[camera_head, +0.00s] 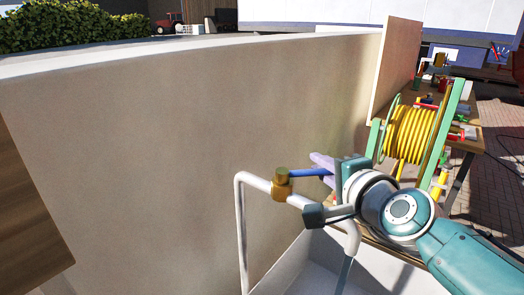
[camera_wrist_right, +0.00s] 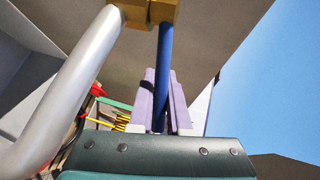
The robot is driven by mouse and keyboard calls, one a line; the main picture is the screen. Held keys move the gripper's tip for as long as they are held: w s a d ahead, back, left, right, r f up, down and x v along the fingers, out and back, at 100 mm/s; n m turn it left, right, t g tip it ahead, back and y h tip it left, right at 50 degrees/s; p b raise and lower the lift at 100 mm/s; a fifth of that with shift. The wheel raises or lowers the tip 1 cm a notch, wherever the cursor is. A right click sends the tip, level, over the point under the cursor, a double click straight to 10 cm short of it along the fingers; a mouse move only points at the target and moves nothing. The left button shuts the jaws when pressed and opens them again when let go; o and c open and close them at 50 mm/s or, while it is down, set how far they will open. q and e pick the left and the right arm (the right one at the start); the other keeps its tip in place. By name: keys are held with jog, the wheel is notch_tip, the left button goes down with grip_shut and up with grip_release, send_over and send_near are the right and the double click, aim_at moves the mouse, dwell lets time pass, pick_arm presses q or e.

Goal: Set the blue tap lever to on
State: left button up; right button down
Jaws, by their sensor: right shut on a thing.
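The blue tap lever (camera_head: 308,173) sticks out to the right from a brass valve (camera_head: 281,185) on a white pipe. My right gripper (camera_head: 322,166) comes in from the right, its pale purple fingers around the lever's outer part. In the right wrist view the lever (camera_wrist_right: 163,60) runs from the brass valve (camera_wrist_right: 150,12) down between the two fingers (camera_wrist_right: 165,95), which are shut on it. The lever's outer end is hidden by the gripper. My left gripper is not in view.
The white pipe (camera_head: 240,225) bends over and down close to my right gripper and wrist. A pale wall (camera_head: 180,150) stands behind the tap. A yellow hose reel (camera_head: 408,135) and a cluttered wooden table (camera_head: 465,100) are at the right.

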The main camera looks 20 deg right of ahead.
jog(key=shift+f, duration=0.1)
jog(key=c, duration=0.9)
grip_release()
jog(key=shift+o, duration=0.2)
jog(key=p+v, duration=0.1)
jog(key=v, duration=0.9)
jog(key=shift+p, duration=0.4)
